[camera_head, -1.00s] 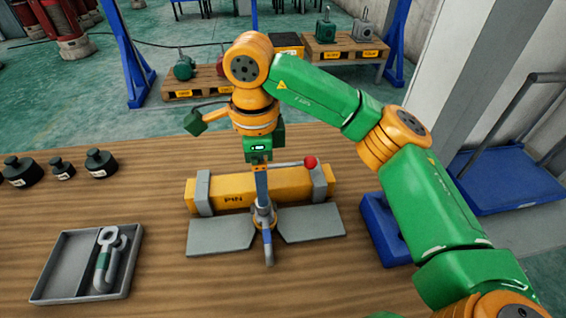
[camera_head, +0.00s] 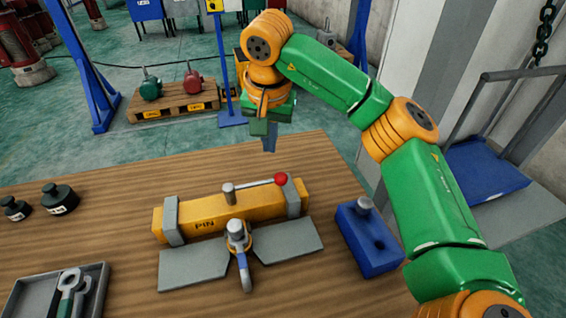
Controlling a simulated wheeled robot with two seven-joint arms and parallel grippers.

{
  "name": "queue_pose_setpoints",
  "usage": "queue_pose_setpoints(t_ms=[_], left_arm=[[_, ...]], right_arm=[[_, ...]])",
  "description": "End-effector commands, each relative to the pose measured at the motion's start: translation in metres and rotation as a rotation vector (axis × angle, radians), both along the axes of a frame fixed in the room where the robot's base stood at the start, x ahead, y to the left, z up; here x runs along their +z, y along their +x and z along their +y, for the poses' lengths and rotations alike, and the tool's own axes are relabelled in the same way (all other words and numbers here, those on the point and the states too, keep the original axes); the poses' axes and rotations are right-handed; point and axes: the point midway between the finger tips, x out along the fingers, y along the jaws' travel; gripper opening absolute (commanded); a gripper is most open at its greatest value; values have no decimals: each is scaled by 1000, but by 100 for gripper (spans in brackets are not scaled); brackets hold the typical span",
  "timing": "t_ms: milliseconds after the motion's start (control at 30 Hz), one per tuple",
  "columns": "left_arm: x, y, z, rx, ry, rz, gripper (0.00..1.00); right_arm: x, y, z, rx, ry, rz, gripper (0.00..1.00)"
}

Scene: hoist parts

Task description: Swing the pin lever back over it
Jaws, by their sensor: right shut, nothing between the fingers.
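The pin lever is a thin silver rod with a red ball knob (camera_head: 281,180). It runs to the right from a short upright post (camera_head: 229,193) and lies along the top of the yellow beam marked PIN (camera_head: 235,209). In front of the beam, a grey pin (camera_head: 236,229) stands upright in a ring-like fitting between two grey plates, with a grey hook-shaped piece (camera_head: 244,272) toward me. The lever is not over this pin. My right gripper (camera_head: 269,146) is shut and empty, raised beyond the beam near the table's far edge. My left gripper is out of view.
A blue block (camera_head: 370,243) with a hole and a grey peg stands at the right table edge. A grey tray (camera_head: 30,298) with a shackle-like part lies front left. Black weights (camera_head: 59,198) stand at the left. Bare wood lies between.

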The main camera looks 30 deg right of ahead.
Motion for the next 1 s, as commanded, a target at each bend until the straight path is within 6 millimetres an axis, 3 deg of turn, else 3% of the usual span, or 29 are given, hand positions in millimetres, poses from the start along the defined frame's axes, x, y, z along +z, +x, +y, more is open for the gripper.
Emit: queue_pose_setpoints(t_ms=[200, 567, 667, 1000], left_arm=[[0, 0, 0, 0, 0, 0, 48], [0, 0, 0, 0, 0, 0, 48], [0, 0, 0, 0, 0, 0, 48], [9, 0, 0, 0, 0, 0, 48]], right_arm=[[10, 8, -25, 243, -100, -14, 0], [8, 9, -26, 263, -106, -12, 0], [-3, 12, -27, 262, -106, -10, 0], [-72, 31, -36, 261, -105, -8, 0]])
